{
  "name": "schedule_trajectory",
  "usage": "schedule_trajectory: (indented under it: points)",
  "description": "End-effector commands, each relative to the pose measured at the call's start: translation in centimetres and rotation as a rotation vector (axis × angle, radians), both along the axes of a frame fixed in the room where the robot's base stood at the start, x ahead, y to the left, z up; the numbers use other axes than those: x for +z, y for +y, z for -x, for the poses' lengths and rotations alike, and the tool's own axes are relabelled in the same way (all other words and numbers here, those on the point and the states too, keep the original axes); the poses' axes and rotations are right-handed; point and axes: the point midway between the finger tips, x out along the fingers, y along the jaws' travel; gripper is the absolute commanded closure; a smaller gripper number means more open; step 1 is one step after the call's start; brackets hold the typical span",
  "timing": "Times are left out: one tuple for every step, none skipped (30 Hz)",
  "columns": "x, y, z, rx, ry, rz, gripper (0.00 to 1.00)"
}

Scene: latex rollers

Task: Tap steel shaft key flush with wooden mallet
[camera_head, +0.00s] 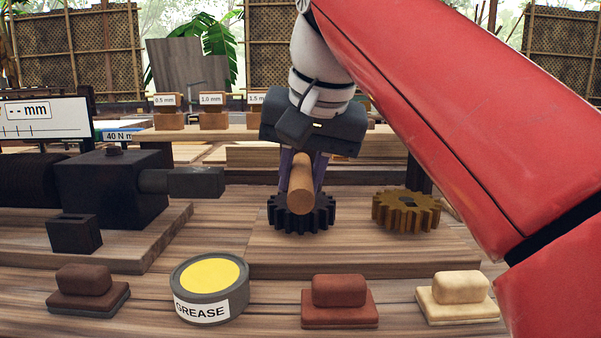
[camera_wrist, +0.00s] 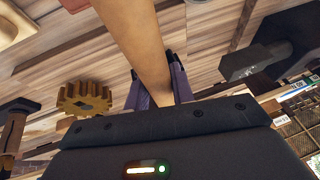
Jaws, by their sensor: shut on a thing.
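A round wooden bar (camera_head: 303,200), which looks like the mallet's handle, is held by my gripper (camera_head: 302,176) with one end facing the head camera. In the wrist view the bar (camera_wrist: 138,35) runs from between the purple fingers to the top edge. My gripper is shut on it, pointing down over a black gear (camera_head: 288,222); I cannot tell whether the bar touches the gear. No mallet head is visible. A dark shaft with a blocky end (camera_head: 196,182) sticks out of a dark block (camera_head: 112,188) at left. I cannot make out the steel key.
A brass gear (camera_head: 406,211) lies to the right on the wooden board (camera_head: 365,255). A grease tin (camera_head: 210,288) and several brown and cream handled blocks (camera_head: 458,298) line the front. A small slotted dark block (camera_head: 74,234) stands left. Labelled wooden blocks (camera_head: 213,113) stand behind.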

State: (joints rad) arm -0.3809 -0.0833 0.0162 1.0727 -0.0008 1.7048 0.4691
Motion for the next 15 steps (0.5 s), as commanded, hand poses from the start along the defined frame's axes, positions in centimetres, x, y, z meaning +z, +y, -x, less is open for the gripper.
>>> schedule_trajectory:
  points:
    - [0.0,0.0,0.0,0.0,0.001,0.0,1.0]
    - [0.1,0.0,0.0,0.0,0.001,0.0,1.0]
    - [0.2,0.0,0.0,0.0,0.001,0.0,1.0]
    - [0.4,0.0,0.0,0.0,0.002,0.001,1.0]
    - [0.5,0.0,0.0,0.0,0.001,0.001,1.0]
    - [0.8,0.0,0.0,0.0,0.001,0.001,1.0]
    - [1.1,0.0,0.0,0.0,0.001,0.0,1.0]
    - [1.4,0.0,0.0,0.0,0.001,0.0,1.0]
    - [1.7,0.0,0.0,0.0,0.001,0.0,1.0]
    - [2.0,0.0,0.0,0.0,0.0,0.0,1.0]
    - [2.3,0.0,0.0,0.0,0.0,0.0,1.0]
    - [2.6,0.0,0.0,0.0,0.0,0.0,1.0]
    - [2.8,0.0,0.0,0.0,0.0,0.0,1.0]
    - [3.0,0.0,0.0,0.0,-0.001,0.0,1.0]
    - [3.2,0.0,0.0,0.0,-0.001,0.0,1.0]
